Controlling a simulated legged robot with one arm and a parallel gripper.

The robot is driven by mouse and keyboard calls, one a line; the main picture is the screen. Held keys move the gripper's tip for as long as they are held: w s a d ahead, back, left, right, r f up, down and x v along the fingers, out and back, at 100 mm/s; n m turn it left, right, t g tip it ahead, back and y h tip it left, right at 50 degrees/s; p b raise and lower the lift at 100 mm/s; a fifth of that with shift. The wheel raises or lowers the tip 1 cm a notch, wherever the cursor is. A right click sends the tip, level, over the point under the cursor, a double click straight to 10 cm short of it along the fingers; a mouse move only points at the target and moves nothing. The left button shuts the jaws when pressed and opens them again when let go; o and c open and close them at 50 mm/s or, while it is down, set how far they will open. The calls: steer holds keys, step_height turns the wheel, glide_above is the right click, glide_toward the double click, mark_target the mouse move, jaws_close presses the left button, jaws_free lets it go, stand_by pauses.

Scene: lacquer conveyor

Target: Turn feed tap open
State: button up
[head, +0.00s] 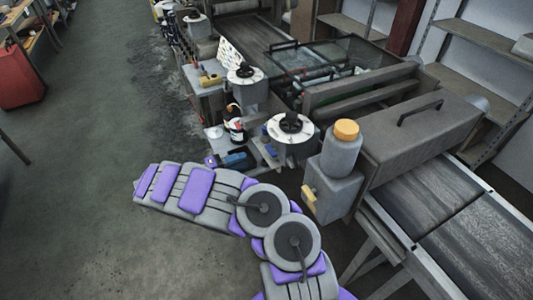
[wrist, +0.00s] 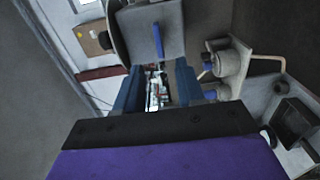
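In the wrist view a blue lever (wrist: 158,40) stands on the face of a grey box (wrist: 152,20), just beyond my fingertips. I cannot tell for sure that it is the feed tap. My gripper (wrist: 159,85) has two blue fingers standing apart with nothing held between them; the lever is beyond the gap, apart from both fingers. In the head view my gripper (head: 245,157) is beside the grey pot with the white dial (head: 291,128). A yellow handle (head: 308,199) sits on the grey block below an orange-capped bottle (head: 343,150).
The conveyor belt (head: 420,207) runs along the right, below a grey hood (head: 420,135). Grey bottle-like parts (wrist: 230,62) stand right of my fingers. Floor at left is open.

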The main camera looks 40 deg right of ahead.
mark_target(271, 150)
steer(key=b+x, duration=0.1)
steer(key=x, duration=0.9)
steer(key=shift+d+b, duration=0.3)
steer(key=shift+a, duration=0.1)
jaws_close()
